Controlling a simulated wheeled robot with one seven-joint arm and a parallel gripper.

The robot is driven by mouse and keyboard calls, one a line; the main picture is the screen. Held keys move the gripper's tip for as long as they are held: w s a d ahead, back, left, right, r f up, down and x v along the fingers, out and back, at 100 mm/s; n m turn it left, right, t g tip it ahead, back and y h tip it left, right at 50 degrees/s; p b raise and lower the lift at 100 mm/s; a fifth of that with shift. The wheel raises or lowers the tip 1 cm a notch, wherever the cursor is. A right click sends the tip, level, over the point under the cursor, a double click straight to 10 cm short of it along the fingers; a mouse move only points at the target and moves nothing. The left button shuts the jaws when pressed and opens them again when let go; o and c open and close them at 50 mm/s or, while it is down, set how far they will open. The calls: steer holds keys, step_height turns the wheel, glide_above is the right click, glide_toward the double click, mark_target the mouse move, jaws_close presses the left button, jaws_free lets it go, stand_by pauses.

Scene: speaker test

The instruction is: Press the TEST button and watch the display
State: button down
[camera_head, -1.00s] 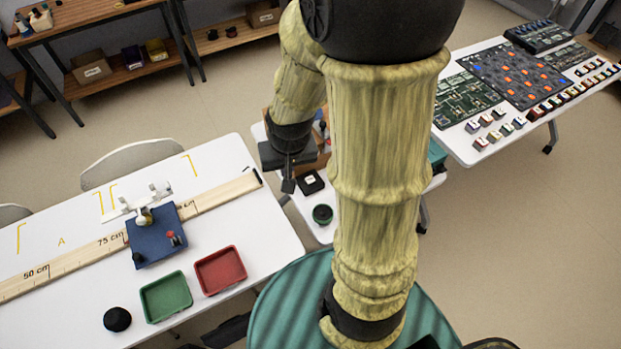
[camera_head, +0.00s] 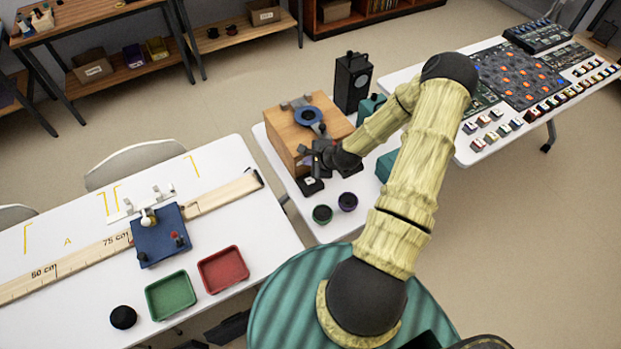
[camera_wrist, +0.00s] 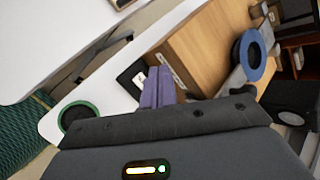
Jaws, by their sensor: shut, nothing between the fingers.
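A small black box with a white patch (camera_head: 310,185) sits on the middle table, in front of the wooden box. It also shows in the wrist view (camera_wrist: 133,82), partly behind my fingers. I cannot read any TEST lettering on it. My gripper (camera_head: 304,160) is above and close to this black box, beside the wooden box's front; contact cannot be told. In the wrist view its two purple fingers (camera_wrist: 158,72) are together, with nothing between them. The wooden box (camera_head: 287,136) carries a blue ring (camera_head: 308,116) on top. No readable display shows.
A tall black speaker-like box (camera_head: 352,82) stands behind the wooden box. A green-rimmed cup (camera_head: 322,214) and a purple-rimmed cup (camera_head: 347,201) stand at the table's front. The left table (camera_head: 80,200) holds a ruler track and trays; the right table holds circuit boards (camera_head: 520,72).

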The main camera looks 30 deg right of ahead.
steer(key=shift+w+d+f+m+t, duration=0.25)
steer(key=shift+d+m, duration=0.15)
steer(key=shift+m, duration=0.2)
steer(key=shift+w+d+f+m+t, duration=0.15)
steer(key=shift+d+m+t, duration=0.1)
steer(key=shift+d+m, duration=0.25)
steer(key=shift+a+f, duration=0.1)
steer(key=b, duration=0.6)
glide_above(313, 182)
steer(key=f, duration=0.7)
steer(key=shift+a+f, duration=0.15)
steer(key=shift+a, duration=0.05)
steer(key=shift+f, duration=0.55)
steer(key=shift+d+f, duration=0.1)
steer(key=shift+b, duration=0.3)
steer(key=shift+f, duration=0.4)
